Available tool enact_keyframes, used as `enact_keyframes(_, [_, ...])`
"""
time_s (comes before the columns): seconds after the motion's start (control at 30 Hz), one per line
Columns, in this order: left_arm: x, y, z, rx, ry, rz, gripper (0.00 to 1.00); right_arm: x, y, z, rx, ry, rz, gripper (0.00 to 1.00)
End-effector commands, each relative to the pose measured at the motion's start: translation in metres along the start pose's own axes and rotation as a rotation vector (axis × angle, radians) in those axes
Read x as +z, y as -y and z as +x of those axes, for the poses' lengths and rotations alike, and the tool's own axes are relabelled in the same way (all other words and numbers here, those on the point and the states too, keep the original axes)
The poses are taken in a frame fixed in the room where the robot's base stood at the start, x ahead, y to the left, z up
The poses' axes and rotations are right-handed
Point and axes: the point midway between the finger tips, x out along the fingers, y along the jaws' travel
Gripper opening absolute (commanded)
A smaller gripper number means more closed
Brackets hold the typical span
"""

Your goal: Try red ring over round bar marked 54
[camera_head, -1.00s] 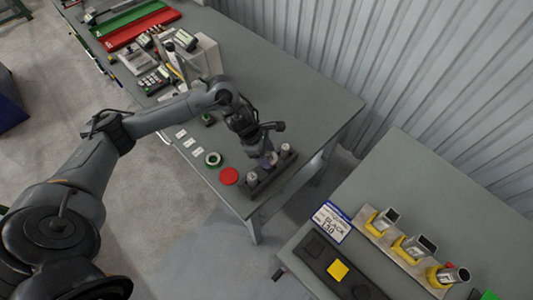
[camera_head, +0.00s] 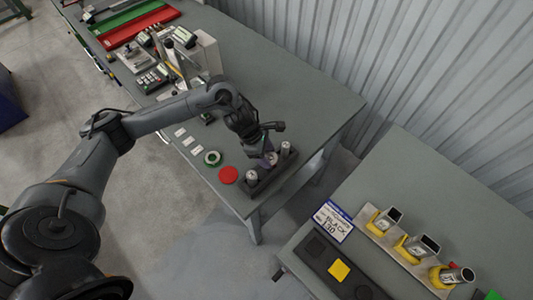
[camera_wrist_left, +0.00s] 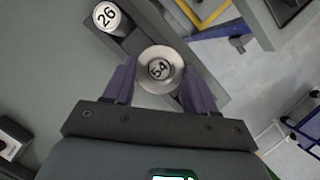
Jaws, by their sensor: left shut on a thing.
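The round bar marked 54 (camera_wrist_left: 158,69) shows end-on in the left wrist view, in the dark rack. A pale metal ring (camera_wrist_left: 145,81) appears around its marked face. My left gripper (camera_wrist_left: 159,92) has one purple finger on each side of this ring and is shut on it. How far down the bar the ring sits cannot be told. In the head view my left gripper (camera_head: 268,160) is over the middle of the rack (camera_head: 262,186). A flat red disc (camera_head: 228,175) lies beside the rack with nothing on it. My right gripper is not in view.
A bar marked 26 (camera_wrist_left: 106,17) stands beside the 54 bar. A green ring-shaped piece (camera_head: 212,158) and several white labels lie left of the rack. Boxes and tools crowd the far table end. A second table (camera_head: 420,190) with holders stands at right.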

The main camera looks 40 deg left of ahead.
Motion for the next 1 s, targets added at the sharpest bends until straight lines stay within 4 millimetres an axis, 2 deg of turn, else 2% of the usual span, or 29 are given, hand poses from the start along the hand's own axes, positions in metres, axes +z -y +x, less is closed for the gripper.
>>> enact_keyframes(0.27, [0.0, 0.0, 0.0, 0.001, 0.001, 0.0, 0.21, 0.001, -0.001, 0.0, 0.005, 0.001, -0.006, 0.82])
enact_keyframes(0.3, [0.0, 0.0, 0.0, 0.001, 0.001, 0.0, 0.58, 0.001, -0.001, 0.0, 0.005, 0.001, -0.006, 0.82])
enact_keyframes(0.5, [0.0, 0.0, 0.0, 0.001, 0.0, 0.0, 0.86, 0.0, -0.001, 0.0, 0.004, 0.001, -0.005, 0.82])
enact_keyframes(0.83, [0.0, 0.0, -0.002, 0.001, 0.0, 0.0, 0.86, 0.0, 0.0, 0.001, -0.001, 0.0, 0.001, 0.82])
enact_keyframes(1.0, [-0.001, -0.001, -0.017, 0.003, -0.001, 0.002, 0.86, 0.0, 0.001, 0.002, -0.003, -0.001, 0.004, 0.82])
